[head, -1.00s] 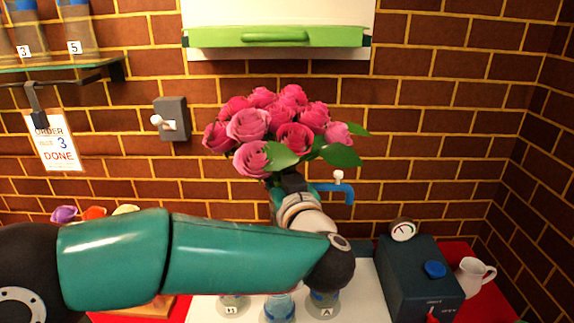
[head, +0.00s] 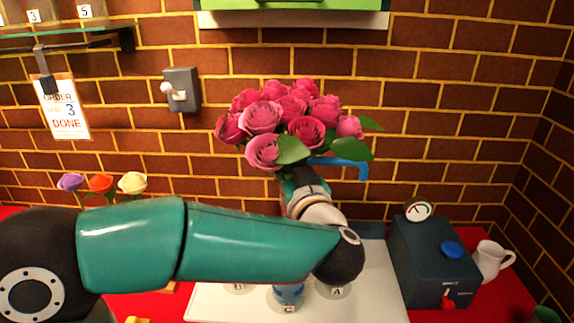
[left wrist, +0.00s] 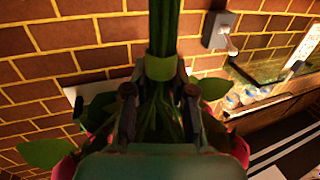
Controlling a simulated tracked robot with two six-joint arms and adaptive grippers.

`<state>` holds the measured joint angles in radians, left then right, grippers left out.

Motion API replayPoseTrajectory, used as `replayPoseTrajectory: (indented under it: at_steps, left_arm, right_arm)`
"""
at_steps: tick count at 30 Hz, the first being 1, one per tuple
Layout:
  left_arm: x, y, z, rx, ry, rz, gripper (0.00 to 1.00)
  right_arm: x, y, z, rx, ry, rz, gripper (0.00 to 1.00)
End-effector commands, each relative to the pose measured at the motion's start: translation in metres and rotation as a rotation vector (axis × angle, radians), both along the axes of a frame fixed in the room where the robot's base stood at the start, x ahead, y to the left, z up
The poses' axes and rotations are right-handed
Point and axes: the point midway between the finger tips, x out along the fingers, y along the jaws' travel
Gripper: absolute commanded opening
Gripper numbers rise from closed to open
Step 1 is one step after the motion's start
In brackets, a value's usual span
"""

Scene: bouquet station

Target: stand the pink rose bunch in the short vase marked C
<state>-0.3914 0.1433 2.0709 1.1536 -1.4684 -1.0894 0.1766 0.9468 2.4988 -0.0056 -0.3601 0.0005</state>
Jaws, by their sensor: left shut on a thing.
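The pink rose bunch (head: 290,120) is upright in the head view, blooms high before the brick wall and green leaves at its right. My left gripper (head: 300,183) is shut on its stems. In the left wrist view, the left gripper (left wrist: 160,95) closes around the green stems (left wrist: 164,35) beside a green band, with pink petals at the lower edges. The short vase marked C (head: 288,293) stands on the white mat, below and in front of the gripper, partly hidden by my forearm. The bunch is apart from it. My right gripper is not in view.
Vase A (head: 336,291) stands right of C, and another marked vase (head: 238,288) left of it. A dark box with a gauge (head: 430,260) and a white jug (head: 492,260) are at the right. Purple, orange and cream flowers (head: 101,183) are at the left.

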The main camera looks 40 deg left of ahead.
Motion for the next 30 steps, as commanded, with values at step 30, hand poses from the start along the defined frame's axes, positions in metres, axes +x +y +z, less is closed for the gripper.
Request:
replayPoseTrajectory:
  at_steps: [30]
  left_arm:
    - [0.001,-0.001,-0.074,0.002,-0.001,-0.002,0.0]
  right_arm:
    - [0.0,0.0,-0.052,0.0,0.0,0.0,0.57]
